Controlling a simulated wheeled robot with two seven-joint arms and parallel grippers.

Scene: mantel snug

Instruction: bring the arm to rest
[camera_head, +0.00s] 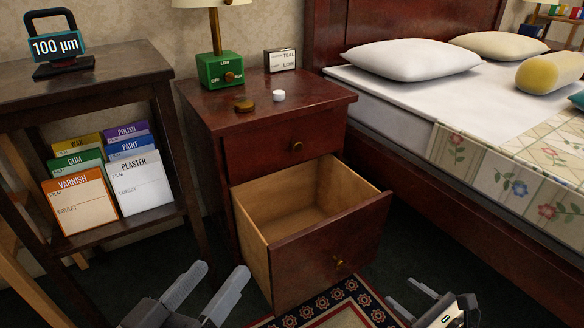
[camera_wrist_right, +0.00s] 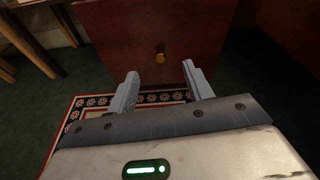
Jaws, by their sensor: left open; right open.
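My left gripper (camera_head: 205,284) is at the bottom of the head view, its two grey fingers apart and empty. It is in front of the nightstand (camera_head: 212,138), left of the pulled-out lower drawer (camera_head: 330,246). My right gripper (camera_head: 411,298) is at the lower right of the head view, right of the drawer. In the right wrist view its fingers (camera_wrist_right: 164,88) are apart with nothing between them. The drawer front with its brass knob (camera_wrist_right: 160,56) is ahead of them. The drawer's visible inside is empty.
On the nightstand are a green-based lamp (camera_head: 219,69), a small sign box (camera_head: 280,60), a brown disc (camera_head: 244,105) and a white cap (camera_head: 279,95). A side table (camera_head: 110,77) with labelled cards stands left. A bed (camera_head: 400,120) stands right. A patterned rug (camera_head: 345,312) lies below.

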